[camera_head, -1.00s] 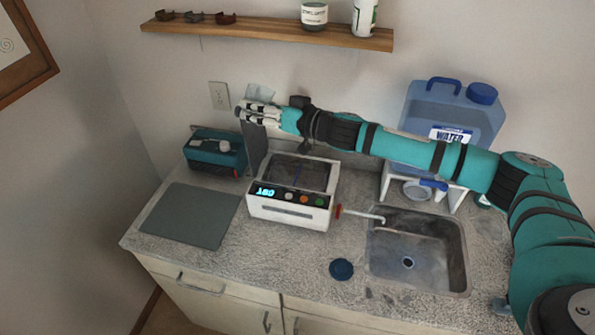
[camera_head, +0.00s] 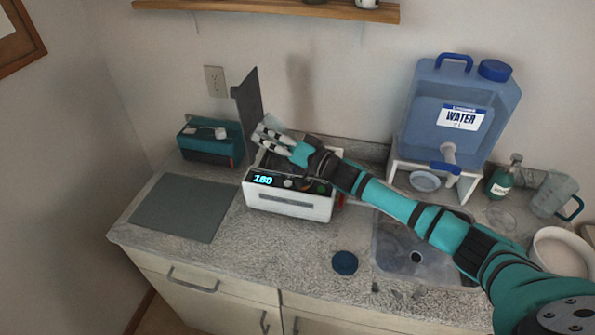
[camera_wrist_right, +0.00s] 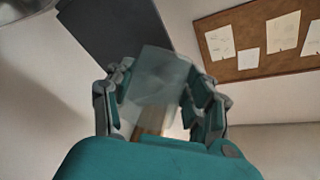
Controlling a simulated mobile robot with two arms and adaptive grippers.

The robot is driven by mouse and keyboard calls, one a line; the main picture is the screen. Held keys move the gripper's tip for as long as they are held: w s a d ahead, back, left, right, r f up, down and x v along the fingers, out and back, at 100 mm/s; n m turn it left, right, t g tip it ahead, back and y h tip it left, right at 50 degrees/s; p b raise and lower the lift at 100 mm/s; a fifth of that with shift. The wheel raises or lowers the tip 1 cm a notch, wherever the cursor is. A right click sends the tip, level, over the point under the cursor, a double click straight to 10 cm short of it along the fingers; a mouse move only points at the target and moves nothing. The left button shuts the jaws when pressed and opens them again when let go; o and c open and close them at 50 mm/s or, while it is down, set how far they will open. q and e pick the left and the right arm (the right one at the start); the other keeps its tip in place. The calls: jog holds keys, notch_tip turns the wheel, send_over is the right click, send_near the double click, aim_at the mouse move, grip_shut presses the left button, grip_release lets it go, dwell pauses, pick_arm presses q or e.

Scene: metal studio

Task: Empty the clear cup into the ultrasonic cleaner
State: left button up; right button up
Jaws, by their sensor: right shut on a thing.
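The ultrasonic cleaner (camera_head: 290,206) is a white box with a lit display and buttons, standing on the counter. Its dark lid (camera_head: 248,98) stands open at the back left. My right gripper (camera_head: 268,138) is over the cleaner's open top, and my arm covers much of the opening. It is shut on the clear cup (camera_wrist_right: 160,75), which shows between the fingers in the right wrist view. In the head view the cup is mostly hidden by the fingers; its contents and exact tilt cannot be told. My left gripper is not in view.
A teal device (camera_head: 212,142) and a grey mat (camera_head: 183,207) lie left of the cleaner. A blue water jug (camera_head: 455,110) stands on a white stand (camera_head: 468,188) at the back right.

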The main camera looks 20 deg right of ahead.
jog(key=shift+r, duration=0.2)
jog(key=shift+s+f+b, duration=0.1)
jog(key=shift+f+b, duration=0.1)
jog(key=shift+b, duration=0.3)
jog(key=f+m+t+b, duration=0.1)
jog(key=m+b, duration=0.1)
jog(key=b, duration=0.2)
jog(key=shift+f+m+b, duration=0.15)
jog(key=shift+m+b, duration=0.15)
jog(key=shift+m, duration=0.1)
jog(key=shift+r+m+t+b, duration=0.3)
jog(key=shift+r+m+t, duration=0.1)
jog(key=shift+m, duration=0.1)
jog(key=shift+d+r+m+t+b, duration=0.1)
jog(key=shift+m+t+b, duration=0.2)
jog(key=shift+m+b, duration=0.2)
jog(key=shift+d+r+m+t+b, duration=0.25)
jog(key=shift+d+m+t+b, duration=0.15)
jog(key=shift+m+b, duration=0.3)
jog(key=shift+d+m+b, duration=0.3)
jog(key=shift+m, duration=0.1)
jog(key=shift+w+d+r+m+t+h, duration=0.1)
jog(key=shift+w+r+m+t+h, duration=0.1)
jog(key=shift+r+m+t+h, duration=0.35)
jog(key=shift+f+m, duration=0.15)
jog(key=shift+m, duration=0.1)
